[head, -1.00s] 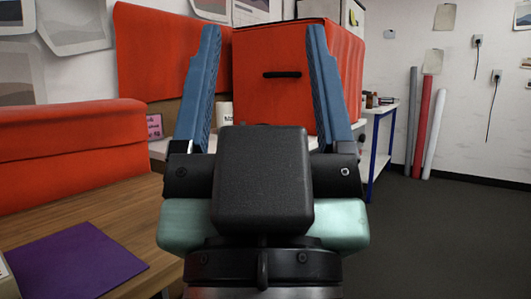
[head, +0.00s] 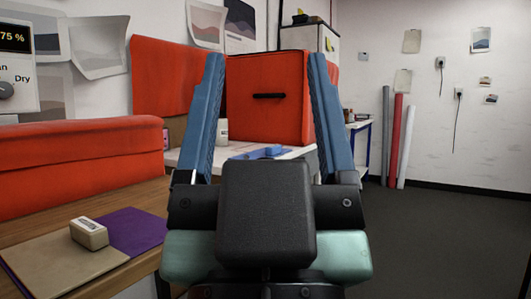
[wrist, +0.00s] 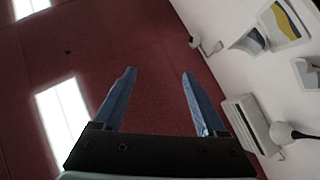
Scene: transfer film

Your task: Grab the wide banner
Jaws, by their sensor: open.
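No single thing in view is clearly marked as the wide banner. Rolled lengths of material stand upright against the far wall in the head view: a grey roll (head: 386,135), a red roll (head: 396,140) and a white roll (head: 407,146). A tan sheet (head: 50,262) and a purple sheet (head: 135,230) lie flat on the wooden bench at the left. My gripper (head: 266,60) is open and empty, raised in front of the camera, well apart from all of these. In the wrist view, my gripper (wrist: 158,75) points at a dark red ceiling with lit panels.
A small block (head: 88,236) sits on the tan sheet. A red-orange padded block (head: 75,165) lines the bench's back. A big red-orange box (head: 265,100) stands on a white table behind my gripper. The dark floor (head: 440,235) at the right is clear.

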